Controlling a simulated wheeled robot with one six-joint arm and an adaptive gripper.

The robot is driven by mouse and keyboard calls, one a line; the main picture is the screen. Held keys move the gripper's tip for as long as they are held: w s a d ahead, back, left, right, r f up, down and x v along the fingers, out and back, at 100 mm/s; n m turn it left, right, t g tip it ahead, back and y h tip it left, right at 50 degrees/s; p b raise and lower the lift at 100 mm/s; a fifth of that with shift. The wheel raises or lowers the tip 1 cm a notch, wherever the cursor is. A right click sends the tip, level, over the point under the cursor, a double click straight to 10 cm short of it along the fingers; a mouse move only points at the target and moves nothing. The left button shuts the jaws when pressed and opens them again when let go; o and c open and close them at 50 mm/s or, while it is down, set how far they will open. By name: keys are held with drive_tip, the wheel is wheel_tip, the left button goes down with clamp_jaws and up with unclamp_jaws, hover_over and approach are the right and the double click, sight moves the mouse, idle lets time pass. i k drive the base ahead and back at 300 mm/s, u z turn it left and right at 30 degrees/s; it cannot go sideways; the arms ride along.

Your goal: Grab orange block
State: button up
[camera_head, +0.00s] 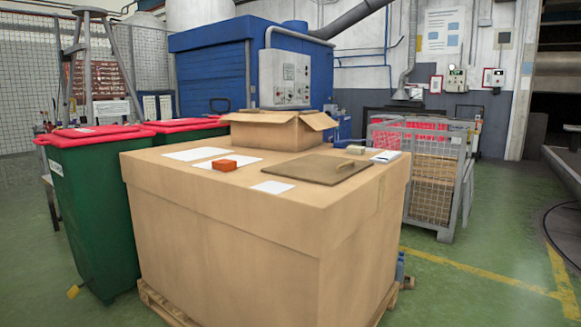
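A small orange block (224,165) lies on top of a large cardboard box (230,230), towards its left side. The block rests on or at the edge of a white sheet (238,159). Nothing covers it in the camera_head view. My gripper is not in view.
The box stands on a wooden pallet (165,305). On its top are more white sheets (272,187), a brown board (310,170), a pale block (355,150) and an open carton (270,130). A green bin (95,205) stands left, a mesh cage (435,185) right. Floor is free at right.

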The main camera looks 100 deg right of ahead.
sight(224, 165)
drive_tip(key=z, duration=1.95)
drive_tip(key=i, duration=1.7)
drive_tip(key=z, duration=2.4)
